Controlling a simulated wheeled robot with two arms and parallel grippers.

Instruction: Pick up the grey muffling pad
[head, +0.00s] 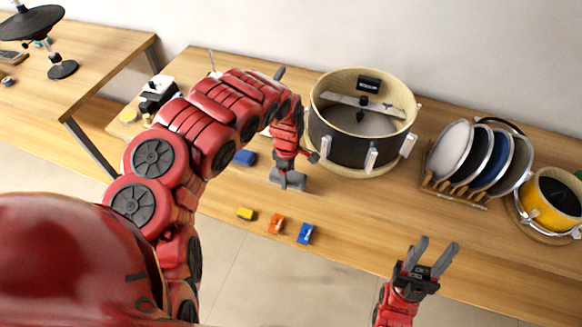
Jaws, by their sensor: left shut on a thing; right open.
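My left gripper (288,177) points down at the wooden table, left of the open drum. It is shut on a small grey thing, which looks like the grey muffling pad (291,183). The fingers and the pad blend in colour, so the pad's outline is mostly hidden, and I cannot tell whether it touches the table. My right gripper (437,250) is open and empty, its fingers spread near the table's front edge.
Yellow (245,214), orange (277,224) and blue (305,234) pads lie in front of my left gripper. Another blue piece (243,157) lies behind it. The open drum (337,146), a rack of discs (455,194) and a yellow drum (543,214) stand to the right.

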